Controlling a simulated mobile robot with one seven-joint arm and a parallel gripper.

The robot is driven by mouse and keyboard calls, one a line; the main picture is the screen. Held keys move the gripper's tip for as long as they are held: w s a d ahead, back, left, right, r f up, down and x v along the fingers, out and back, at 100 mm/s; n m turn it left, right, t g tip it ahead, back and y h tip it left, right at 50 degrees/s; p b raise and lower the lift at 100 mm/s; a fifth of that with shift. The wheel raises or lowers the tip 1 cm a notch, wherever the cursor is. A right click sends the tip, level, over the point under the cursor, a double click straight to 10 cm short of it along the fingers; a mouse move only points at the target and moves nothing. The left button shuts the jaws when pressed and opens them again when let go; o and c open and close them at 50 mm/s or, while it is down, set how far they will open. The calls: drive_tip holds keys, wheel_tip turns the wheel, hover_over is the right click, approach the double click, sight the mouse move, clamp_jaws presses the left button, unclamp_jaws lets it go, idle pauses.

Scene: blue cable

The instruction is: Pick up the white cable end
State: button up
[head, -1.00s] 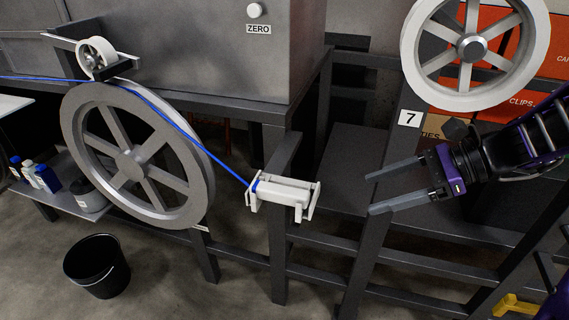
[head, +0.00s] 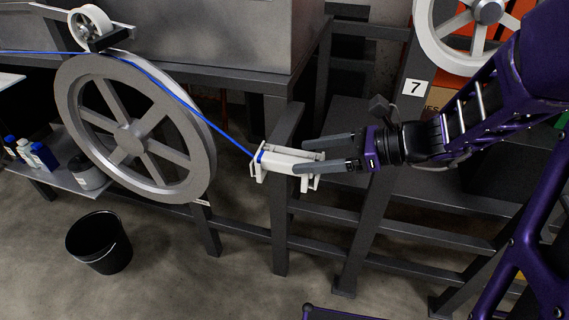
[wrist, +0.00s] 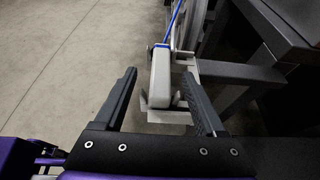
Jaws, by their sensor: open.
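The white cable end (head: 285,160) is a white block at the end of the blue cable (head: 190,103). It rests in a small white bracket (head: 258,173) on the dark frame. In the wrist view the white cable end (wrist: 161,80) lies between the two fingers, with a blue band at its far end. My gripper (head: 309,155) is open, its fingertips reaching over the near end of the block. In the wrist view my gripper (wrist: 160,72) shows a gap on both sides of the block. Part of the bracket is hidden by a finger in the head view.
A large grey wheel (head: 132,140) carries the cable, with a small white pulley (head: 91,27) above it. A dark post (head: 280,230) stands below the bracket. A black bucket (head: 99,243) is on the floor. Another wheel (head: 487,12) is at the upper right.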

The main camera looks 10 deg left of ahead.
sight(288, 159)
drive_tip(key=shift+f+x, duration=0.1)
drive_tip(key=shift+x, duration=1.4)
drive_tip(key=shift+f+x, duration=0.15)
drive_tip(key=shift+x, duration=1.35)
drive_tip(key=shift+w+d, duration=0.15)
clamp_jaws()
